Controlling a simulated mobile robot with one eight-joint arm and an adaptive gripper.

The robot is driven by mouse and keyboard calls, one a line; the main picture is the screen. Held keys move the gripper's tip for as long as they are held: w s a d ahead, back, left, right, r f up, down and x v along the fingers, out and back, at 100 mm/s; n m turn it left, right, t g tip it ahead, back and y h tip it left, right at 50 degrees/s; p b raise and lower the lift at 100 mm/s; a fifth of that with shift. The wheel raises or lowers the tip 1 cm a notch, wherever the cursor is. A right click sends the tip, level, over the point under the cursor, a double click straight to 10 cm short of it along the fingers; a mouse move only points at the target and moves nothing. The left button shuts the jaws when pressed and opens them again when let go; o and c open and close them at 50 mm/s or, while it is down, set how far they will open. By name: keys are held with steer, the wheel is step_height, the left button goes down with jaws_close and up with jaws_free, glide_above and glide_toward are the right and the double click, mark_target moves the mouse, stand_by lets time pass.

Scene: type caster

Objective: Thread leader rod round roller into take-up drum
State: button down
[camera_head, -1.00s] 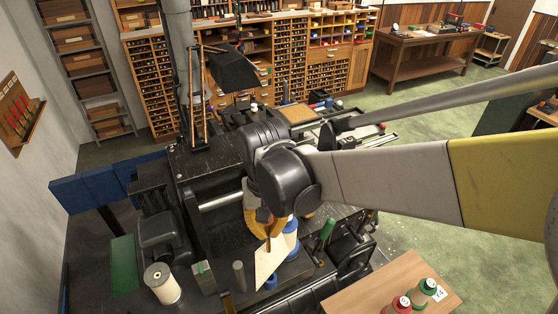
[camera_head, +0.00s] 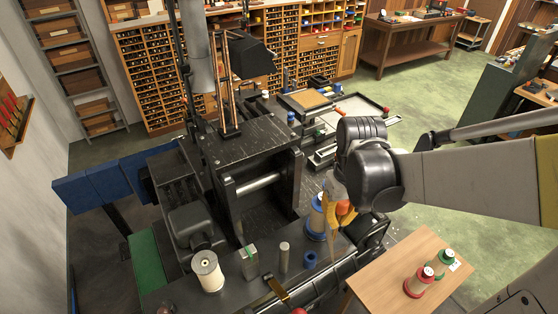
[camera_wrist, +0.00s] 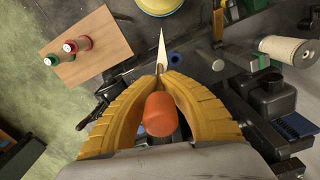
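My gripper (camera_head: 335,208) has yellow fingers. In the wrist view it (camera_wrist: 162,76) is shut around an orange cylinder, which I take as the leader rod's handle (camera_wrist: 159,116). A pale pointed strip (camera_wrist: 161,48) extends past the fingertips. In the head view the gripper is beside a blue-flanged spool (camera_head: 317,217), right of the black machine; I cannot tell if they touch. A silver roller (camera_head: 258,183) lies across the machine's opening, apart from the gripper. A cream-wound spool (camera_head: 207,270) stands at the front left, also in the wrist view (camera_wrist: 288,50). I cannot tell which part is the take-up drum.
A grey post (camera_head: 284,257), a small block (camera_head: 249,262) and a blue ring (camera_head: 309,259) are on the machine's front deck. A wooden table (camera_head: 395,272) with a red spool (camera_head: 418,282) and a green spool (camera_head: 441,262) is at right. Green floor is open behind.

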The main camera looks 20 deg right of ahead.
steer(key=s+d+p, duration=0.2)
steer(key=s, duration=0.6)
steer(key=b, duration=0.1)
glide_above(204, 259)
steer(key=s, duration=0.1)
steer(key=shift+s+f+b, duration=0.1)
steer(key=shift+f+b, duration=0.2)
steer(key=shift+b, duration=0.25)
stand_by(1.5)
steer(key=shift+d+f+b, duration=0.1)
steer(key=shift+f+b, duration=0.25)
steer(key=shift+b, duration=0.05)
stand_by(0.7)
steer(key=shift+f+b, duration=3.7)
steer(key=shift+f, duration=0.55)
steer(key=c, duration=1.5)
jaws_free()
steer(key=shift+c, duration=0.2)
